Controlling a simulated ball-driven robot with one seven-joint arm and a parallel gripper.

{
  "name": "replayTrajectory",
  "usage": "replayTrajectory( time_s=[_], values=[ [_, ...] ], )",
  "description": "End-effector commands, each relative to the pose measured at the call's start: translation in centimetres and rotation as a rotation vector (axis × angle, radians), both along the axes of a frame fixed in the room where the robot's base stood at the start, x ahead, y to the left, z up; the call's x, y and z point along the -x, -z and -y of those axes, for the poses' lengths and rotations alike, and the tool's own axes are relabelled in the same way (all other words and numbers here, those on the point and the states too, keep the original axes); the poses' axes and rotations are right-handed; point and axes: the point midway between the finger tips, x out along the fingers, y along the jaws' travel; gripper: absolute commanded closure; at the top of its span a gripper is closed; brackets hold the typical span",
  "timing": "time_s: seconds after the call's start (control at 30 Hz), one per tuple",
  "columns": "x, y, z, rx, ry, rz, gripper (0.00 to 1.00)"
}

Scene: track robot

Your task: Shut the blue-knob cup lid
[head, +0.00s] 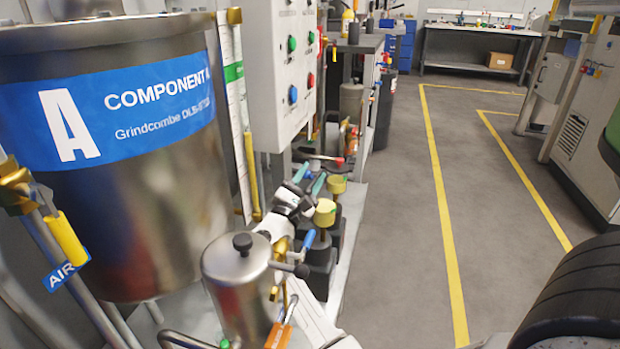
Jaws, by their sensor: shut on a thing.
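A blue knob or handle (308,241) shows in the head view, just right of a steel cup. The steel cup (238,295) stands upright in front, with a lid with a black knob (243,243) on top. My gripper (297,212), white and dark, is small among the fittings just above the blue knob. It is shut, and the blue knob is the thing nearest its tips. The exact contact is too small to make out. A lid belonging to the blue knob cannot be told apart here.
A large steel tank (150,220) with a blue label fills the left. A grey control panel (285,75) stands behind. Yellow-capped black fittings (325,212) crowd close by on the right. An orange handle (279,335) is below. The grey floor (390,220) is clear.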

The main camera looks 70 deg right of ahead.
Motion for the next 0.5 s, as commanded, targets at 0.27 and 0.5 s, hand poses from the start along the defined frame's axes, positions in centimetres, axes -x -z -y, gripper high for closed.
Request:
replayTrajectory(
  time_s=[0.27, 0.5],
  values=[
    [-0.75, -0.36, -0.40, 0.007, -0.019, 0.001, 0.50],
    [-0.38, -0.21, -0.22, 0.004, -0.010, -0.001, 0.47]
  ],
)
